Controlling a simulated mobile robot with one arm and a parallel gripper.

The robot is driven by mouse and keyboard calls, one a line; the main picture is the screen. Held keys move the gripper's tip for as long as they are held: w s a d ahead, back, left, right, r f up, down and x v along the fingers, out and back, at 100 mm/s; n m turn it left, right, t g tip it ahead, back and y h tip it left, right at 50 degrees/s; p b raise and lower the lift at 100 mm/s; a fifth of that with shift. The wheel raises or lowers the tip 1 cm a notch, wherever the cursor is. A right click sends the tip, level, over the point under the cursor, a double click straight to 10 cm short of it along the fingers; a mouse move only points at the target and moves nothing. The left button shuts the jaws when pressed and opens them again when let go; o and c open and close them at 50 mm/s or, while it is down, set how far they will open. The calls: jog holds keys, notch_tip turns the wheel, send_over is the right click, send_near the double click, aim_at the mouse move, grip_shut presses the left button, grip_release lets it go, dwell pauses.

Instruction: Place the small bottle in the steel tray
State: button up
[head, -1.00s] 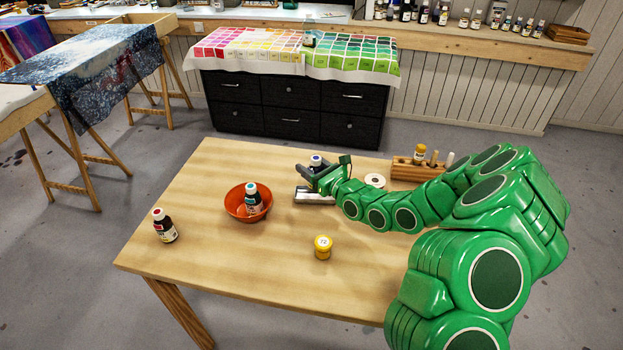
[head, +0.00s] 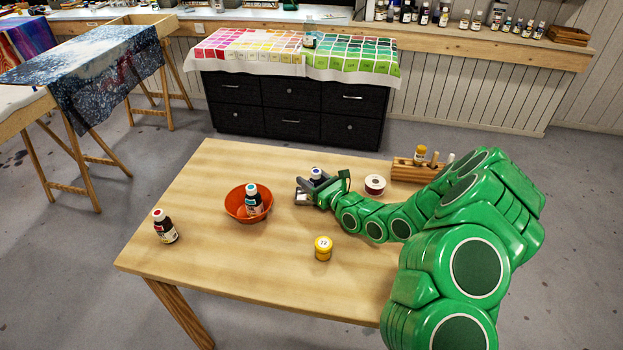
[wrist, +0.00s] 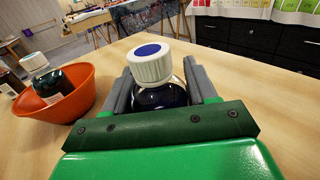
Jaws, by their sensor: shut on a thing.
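The small bottle (head: 316,173) is dark with a white cap that has a blue top. It stands upright between the fingers of my gripper (head: 314,184), which is shut on it. The wrist view also shows the bottle (wrist: 152,68) between the grey fingers (wrist: 155,92).
An orange bowl (head: 236,212) with a dark bottle (head: 253,199) in it stands left of my gripper. Another dark bottle (head: 164,228) is farther left. A yellow jar (head: 323,248) is in front. A tape roll (head: 375,185) and wooden rack (head: 409,171) are right.

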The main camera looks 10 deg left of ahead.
jog(key=o, duration=1.2)
jog(key=shift+f, duration=0.1)
jog(key=shift+d, duration=0.1)
jog(key=v, duration=1)
jog(key=shift+v, duration=0.95)
jog(key=shift+r, duration=0.2)
